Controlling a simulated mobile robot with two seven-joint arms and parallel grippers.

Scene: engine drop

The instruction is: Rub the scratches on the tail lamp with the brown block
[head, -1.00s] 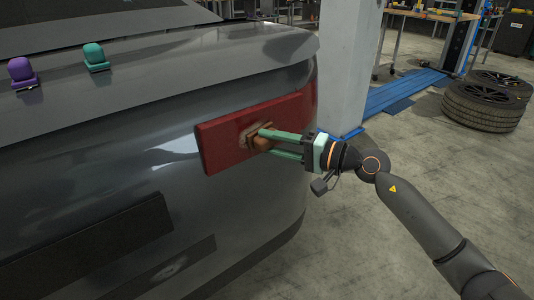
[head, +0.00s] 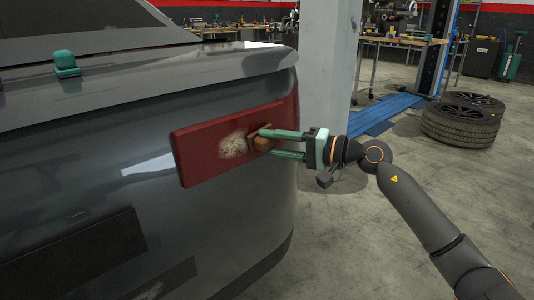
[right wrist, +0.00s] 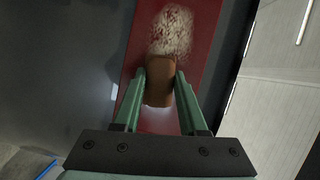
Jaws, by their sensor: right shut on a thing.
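The red tail lamp (head: 202,158) is on the rear of the grey car. A pale patch of scratches (head: 233,146) shows near its middle, and also in the right wrist view (right wrist: 172,32). My right gripper (head: 272,144) is shut on the brown block (head: 261,140) and holds it at the lamp's face, just right of the patch. In the right wrist view the block (right wrist: 160,80) sits between the green fingers (right wrist: 159,92), at the edge of the patch. Whether the block touches the lamp is hard to tell. My left gripper is not in view.
A teal clamp-like piece (head: 66,66) stands on the car's ledge. A pale pillar (head: 327,85) rises behind the car. Stacked tyres (head: 462,122) and a workbench (head: 405,41) are further back. The floor around my right arm is clear.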

